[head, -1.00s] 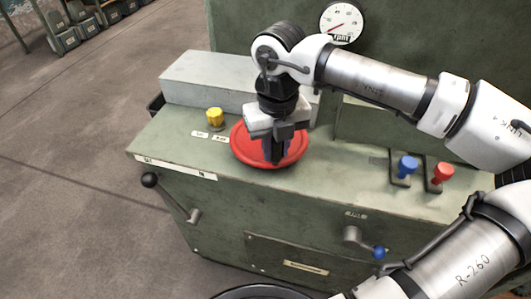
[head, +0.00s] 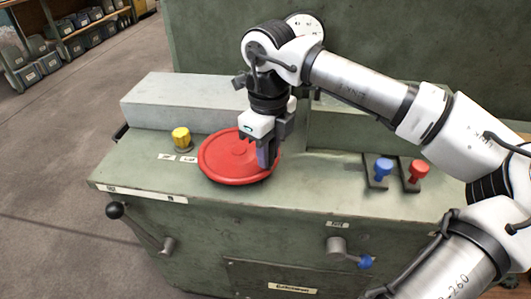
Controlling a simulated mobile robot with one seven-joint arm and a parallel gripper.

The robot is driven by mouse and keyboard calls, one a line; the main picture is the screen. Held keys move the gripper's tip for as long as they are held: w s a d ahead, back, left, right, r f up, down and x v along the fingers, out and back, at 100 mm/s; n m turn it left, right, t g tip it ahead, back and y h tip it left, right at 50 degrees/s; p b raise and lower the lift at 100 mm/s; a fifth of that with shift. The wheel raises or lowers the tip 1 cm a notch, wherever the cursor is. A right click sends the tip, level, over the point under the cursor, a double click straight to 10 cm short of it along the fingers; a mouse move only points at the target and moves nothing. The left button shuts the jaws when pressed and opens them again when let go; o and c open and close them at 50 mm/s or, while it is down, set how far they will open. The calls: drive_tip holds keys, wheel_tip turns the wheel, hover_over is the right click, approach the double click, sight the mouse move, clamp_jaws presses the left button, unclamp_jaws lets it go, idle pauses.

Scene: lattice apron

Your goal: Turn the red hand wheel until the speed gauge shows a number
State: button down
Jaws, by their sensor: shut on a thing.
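The red hand wheel (head: 222,163) lies flat on top of the green machine in the head view. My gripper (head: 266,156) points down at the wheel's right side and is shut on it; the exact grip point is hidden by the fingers.
A yellow knob (head: 181,138) stands left of the wheel. A blue lever (head: 383,168) and a red lever (head: 417,170) stand to the right. A black-knobbed crank (head: 115,211) and a blue-knobbed crank (head: 365,262) are on the front. A grey block (head: 180,101) lies behind the wheel.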

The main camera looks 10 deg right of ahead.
drive_tip(key=shift+w+r, duration=0.1)
idle(0.3)
drive_tip(key=c, duration=1.2)
unclamp_jaws()
drive_tip(key=shift+c, duration=0.2)
wheel_tip(320, 180, up, 14)
